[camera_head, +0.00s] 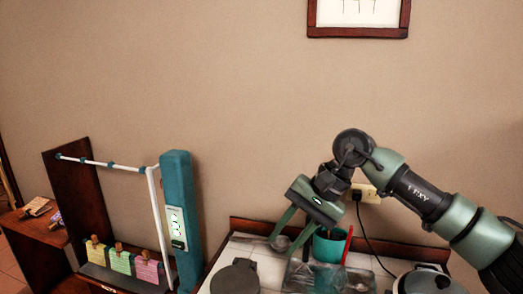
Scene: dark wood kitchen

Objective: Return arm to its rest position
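My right arm comes in from the right edge, bent at a dark elbow joint. Its green gripper (284,245) points down and to the left, over the back of the white tiled counter (262,252). Its two fingers are spread apart. A small grey round thing (281,243) shows near the fingertips; I cannot tell whether it touches them. The gripper is just left of a teal cup (327,248) with a red-handled item in it. My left arm and gripper are not in view.
A dark round lid or pan (235,278) and a clear tray (328,278) are on the counter. A lidded pot (428,282) is at the lower right. A teal post (180,220) with white rods stands left. A wall socket (366,191) with a cable is behind my arm.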

